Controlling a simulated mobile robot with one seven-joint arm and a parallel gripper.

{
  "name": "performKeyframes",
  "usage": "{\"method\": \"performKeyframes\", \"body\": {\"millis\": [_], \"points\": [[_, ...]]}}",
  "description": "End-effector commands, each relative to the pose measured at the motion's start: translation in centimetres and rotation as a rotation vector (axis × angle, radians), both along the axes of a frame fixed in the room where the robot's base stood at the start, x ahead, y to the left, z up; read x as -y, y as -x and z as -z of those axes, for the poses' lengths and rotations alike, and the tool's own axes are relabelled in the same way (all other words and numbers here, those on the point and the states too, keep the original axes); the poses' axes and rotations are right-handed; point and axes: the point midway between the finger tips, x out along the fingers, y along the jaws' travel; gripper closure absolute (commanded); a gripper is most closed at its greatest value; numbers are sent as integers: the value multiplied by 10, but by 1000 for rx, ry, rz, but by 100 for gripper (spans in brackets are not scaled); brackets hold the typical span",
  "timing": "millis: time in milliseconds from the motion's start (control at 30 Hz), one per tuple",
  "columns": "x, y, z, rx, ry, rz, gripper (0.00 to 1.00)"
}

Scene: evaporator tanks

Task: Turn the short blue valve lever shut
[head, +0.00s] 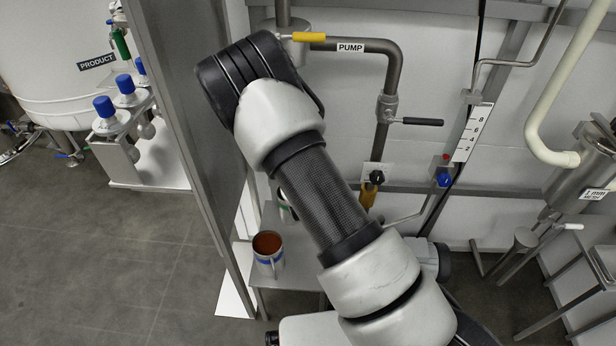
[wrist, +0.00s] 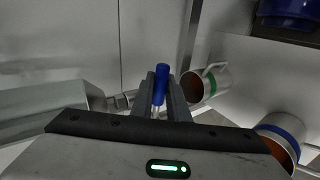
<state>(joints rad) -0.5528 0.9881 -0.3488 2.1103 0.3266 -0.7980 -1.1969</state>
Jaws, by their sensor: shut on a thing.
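The short blue lever (wrist: 161,78) stands between the two dark fingers of my gripper (wrist: 160,92) in the wrist view. My gripper is shut on it, with the rounded blue end showing past the fingertips. A metal fitting (wrist: 122,101) shows just left of the fingers, beside a thick steel pipe or body (wrist: 45,105). In the head view my arm hides the gripper and this lever.
A mug with a green band (wrist: 207,84) stands close to the right of the fingers. A blue-banded mug (head: 268,252) of brown liquid stands on the steel bench, also in the wrist view (wrist: 283,136). A yellow lever (head: 309,37) and black lever (head: 420,122) are on the pump piping.

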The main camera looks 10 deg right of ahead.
Motion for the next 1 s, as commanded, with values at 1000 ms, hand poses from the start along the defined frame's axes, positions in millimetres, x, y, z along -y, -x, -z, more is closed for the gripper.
{"method": "performKeyframes", "body": {"millis": [1000], "points": [[2, 0, -5, -14, 75, 2, 67]]}}
